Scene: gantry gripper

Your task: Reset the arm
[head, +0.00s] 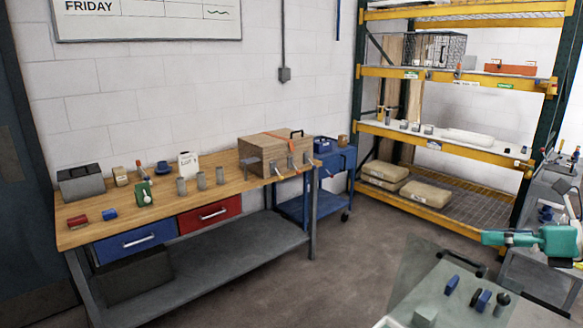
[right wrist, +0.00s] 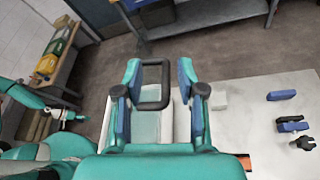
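My right gripper (right wrist: 160,82) shows in the right wrist view with its two teal, blue-padded fingers spread apart. A dark rectangular loop handle (right wrist: 155,106) appears between them; I cannot tell whether the fingers touch it. In the head view my teal right arm (head: 556,240) comes in at the right edge, above a pale work table (head: 420,306). A dark handle-like bar (head: 461,266) shows near that table's far edge. A teal arm (right wrist: 22,95) also shows at the left of the right wrist view.
Small blue parts (head: 452,283) and a dark part (head: 501,303) stand on the pale table. A wooden workbench (head: 100,228) with a wooden box (head: 262,160) stands along the wall. A yellow rack (head: 450,150) is at the back right. The floor (head: 350,250) between is clear.

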